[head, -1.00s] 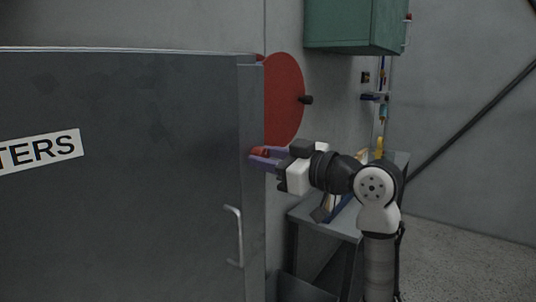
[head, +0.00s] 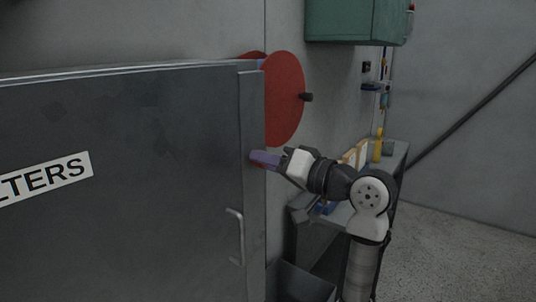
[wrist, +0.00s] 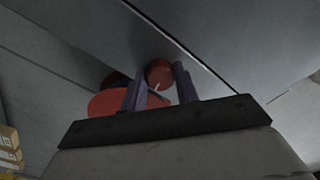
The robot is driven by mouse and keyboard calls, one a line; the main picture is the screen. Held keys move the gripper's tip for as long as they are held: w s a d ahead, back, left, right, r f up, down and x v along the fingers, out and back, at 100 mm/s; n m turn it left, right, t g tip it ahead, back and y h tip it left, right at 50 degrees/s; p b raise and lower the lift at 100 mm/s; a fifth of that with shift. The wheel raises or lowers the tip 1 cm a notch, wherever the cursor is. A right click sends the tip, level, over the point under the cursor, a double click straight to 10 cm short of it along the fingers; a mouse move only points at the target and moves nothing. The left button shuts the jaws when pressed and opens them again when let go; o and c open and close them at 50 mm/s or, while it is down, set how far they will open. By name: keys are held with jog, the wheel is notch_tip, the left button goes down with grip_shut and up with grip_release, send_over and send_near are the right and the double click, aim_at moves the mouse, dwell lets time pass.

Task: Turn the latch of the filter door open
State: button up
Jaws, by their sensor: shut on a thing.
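The filter door (head: 130,165) is a large dark grey metal panel with a white label ending in "LTERS", on the left of the head view. Its red latch (wrist: 159,74) shows as a rounded end between the two purple fingers of my gripper (wrist: 161,92) in the wrist view. In the head view my gripper (head: 257,158) reaches in from the right to the door's right edge and is shut, and its fingers hide most of the latch. A metal handle (head: 236,236) sits lower on the door, below my gripper.
A red disc (head: 284,98) with a dark knob stands behind the door's right edge. A green cabinet (head: 354,20) hangs on the wall at upper right. A bench (head: 396,165) with several items stands behind my arm. Open floor lies at lower right.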

jog(key=shift+r+m+p, duration=0.15)
jog(key=shift+m+p, duration=0.45)
jog(key=shift+m, duration=0.5)
jog(key=shift+d, duration=0.1)
jog(key=o, duration=1)
jog(key=b+v, duration=0.4)
jog(key=v, duration=0.9)
jog(key=shift+s+d, duration=0.25)
jog(key=shift+d, duration=0.05)
